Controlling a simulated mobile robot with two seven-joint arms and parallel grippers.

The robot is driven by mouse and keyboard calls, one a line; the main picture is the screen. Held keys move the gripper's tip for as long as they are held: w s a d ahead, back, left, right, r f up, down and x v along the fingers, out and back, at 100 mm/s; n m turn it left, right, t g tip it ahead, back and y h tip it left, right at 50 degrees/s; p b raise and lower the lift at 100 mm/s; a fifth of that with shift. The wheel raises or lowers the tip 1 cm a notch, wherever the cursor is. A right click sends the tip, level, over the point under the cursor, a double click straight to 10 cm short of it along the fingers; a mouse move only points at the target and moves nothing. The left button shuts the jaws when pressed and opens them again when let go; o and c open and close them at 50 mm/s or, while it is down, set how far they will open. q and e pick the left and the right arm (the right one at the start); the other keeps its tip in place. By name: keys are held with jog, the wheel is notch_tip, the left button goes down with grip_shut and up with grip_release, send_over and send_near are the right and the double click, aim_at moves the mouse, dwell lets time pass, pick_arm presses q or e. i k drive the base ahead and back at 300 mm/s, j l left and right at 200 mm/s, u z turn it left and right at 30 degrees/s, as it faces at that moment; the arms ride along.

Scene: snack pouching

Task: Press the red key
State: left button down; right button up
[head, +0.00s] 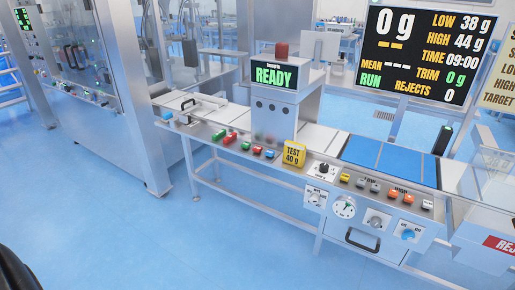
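A row of coloured keys runs along the front rail below the READY unit. It has a red key (230,138) near its left end, green keys beside it, another red key (257,150) and a blue key (269,154) at its right end. A second row on the right panel has a yellow key (345,178), grey keys, a red-orange key (393,195), another orange key (409,199) and a white key (427,204). Which one the task means cannot be told. Neither of my grippers is in view.
A yellow TEST 40 g block (293,154) stands between the key rows. The READY unit (272,105) has a red-brown block on top. A black display (425,52) reads 0 g. Blue belts (375,156) lie behind the right panel. The floor in front (220,230) is clear.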

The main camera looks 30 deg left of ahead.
aim_at(256, 149)
jog(key=i+j, duration=1.95)
jog(key=j, duration=0.3)
jog(key=j+u, duration=0.05)
